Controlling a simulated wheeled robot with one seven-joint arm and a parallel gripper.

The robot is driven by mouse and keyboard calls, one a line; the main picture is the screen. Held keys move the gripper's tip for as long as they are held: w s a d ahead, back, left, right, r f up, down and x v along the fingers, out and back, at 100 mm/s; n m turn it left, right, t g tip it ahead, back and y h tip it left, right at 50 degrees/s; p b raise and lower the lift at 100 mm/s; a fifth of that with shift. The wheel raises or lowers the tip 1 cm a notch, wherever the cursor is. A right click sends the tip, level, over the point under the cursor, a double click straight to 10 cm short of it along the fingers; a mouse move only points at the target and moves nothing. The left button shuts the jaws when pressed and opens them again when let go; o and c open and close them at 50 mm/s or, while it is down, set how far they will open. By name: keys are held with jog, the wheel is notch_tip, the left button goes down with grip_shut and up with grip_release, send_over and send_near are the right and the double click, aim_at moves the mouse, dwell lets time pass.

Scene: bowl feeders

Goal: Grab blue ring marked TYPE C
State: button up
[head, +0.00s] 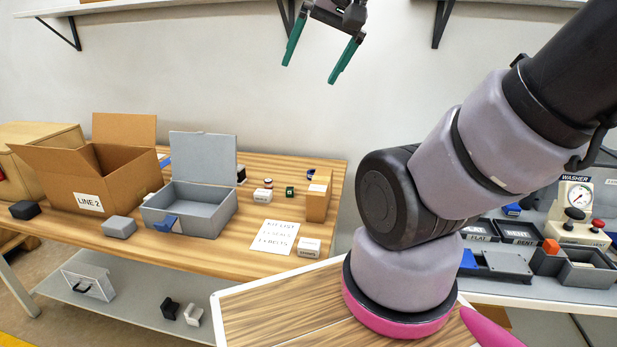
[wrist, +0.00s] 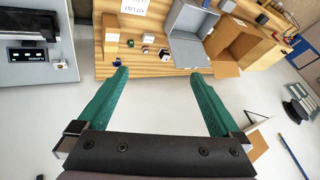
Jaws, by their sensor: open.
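A small dark blue object (head: 311,174) lies on the wooden table behind the upright cardboard box; it may be the blue ring, but its shape and any TYPE C marking are too small to read. A small blue object also shows in the wrist view (wrist: 117,62), near the table edge by the left fingertip. My gripper (head: 309,73) has green fingers, spread wide and empty, high above the back of the table. In the wrist view the fingers (wrist: 160,73) point toward the table with nothing between them.
On the table are a grey lidded box (head: 205,212), an open cardboard box marked LINE 2 (head: 122,190), a small upright cardboard box (head: 317,200), a paper list (head: 274,236) and several small parts. A washer gauge station (head: 578,212) stands at right. Shelves hang above.

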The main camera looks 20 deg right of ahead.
jog(key=w+d+f+m+g+y, duration=0.1)
jog(key=w+f+m+y, duration=0.15)
jog(key=w, duration=0.65)
jog(key=w+f+m+g+y, duration=0.15)
jog(key=w+m, duration=0.25)
jog(key=w, duration=0.5)
jog(key=w+d+f+m+t+y, duration=0.1)
jog(key=w+d+f+m, duration=0.45)
jog(key=w+f, duration=0.5)
jog(key=w+d+f+m+t+y, duration=0.1)
jog(key=w+d+f+m+t, duration=0.2)
jog(key=w+d+f+m, duration=0.55)
jog(key=m+t, duration=0.3)
jog(key=m, duration=0.1)
send_near(313, 172)
notch_tip(313, 172, up, 4)
notch_tip(313, 172, down, 4)
jog(key=shift+s+a+m+h, duration=0.1)
jog(key=shift+m+h, duration=0.25)
jog(key=shift+h, duration=0.15)
jog(key=x, duration=0.4)
jog(key=shift+w+a+f, duration=0.1)
jog(key=shift+w+f, duration=0.05)
jog(key=shift+w, duration=0.1)
jog(key=shift+x, duration=2.9)
jog(key=c, duration=1.5)
